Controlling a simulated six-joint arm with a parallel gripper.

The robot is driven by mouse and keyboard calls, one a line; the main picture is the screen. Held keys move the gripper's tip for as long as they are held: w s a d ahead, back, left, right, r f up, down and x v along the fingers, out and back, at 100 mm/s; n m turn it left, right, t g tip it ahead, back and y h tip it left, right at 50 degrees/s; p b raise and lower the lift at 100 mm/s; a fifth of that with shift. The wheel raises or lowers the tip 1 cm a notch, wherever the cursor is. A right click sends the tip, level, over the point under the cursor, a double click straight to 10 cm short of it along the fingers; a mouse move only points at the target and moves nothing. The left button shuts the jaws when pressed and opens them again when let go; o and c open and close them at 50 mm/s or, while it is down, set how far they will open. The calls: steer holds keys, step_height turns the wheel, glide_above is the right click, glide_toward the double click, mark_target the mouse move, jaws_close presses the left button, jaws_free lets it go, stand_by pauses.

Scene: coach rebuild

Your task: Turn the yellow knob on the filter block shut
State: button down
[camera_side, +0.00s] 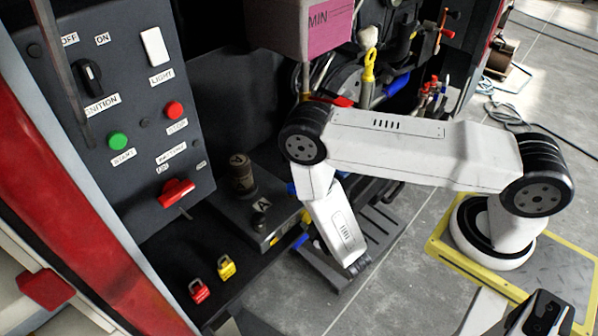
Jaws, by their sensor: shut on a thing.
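My gripper (357,266) is small and dark at the lower end of my white forearm, low over the black frame beside the engine. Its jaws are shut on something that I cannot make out. A small yellow part (307,217) shows just left of my forearm, and another small yellow part (275,240) sits on the edge of a dark block (222,204) further left. I cannot tell whether either is the yellow knob, or how the knob is set. My forearm hides part of this area.
A grey control panel (130,145) with switches and buttons stands at the left. Cylinders marked A (241,178) stand on the dark block. A box with a pink label (330,32) hangs above.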

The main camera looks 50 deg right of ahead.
steer(key=shift+s+d, duration=0.1)
steer(key=shift+c, duration=1)
jaws_free()
steer(key=v, duration=0.7)
steer(key=shift+s, duration=0.35)
steer(key=shift+r, duration=0.15)
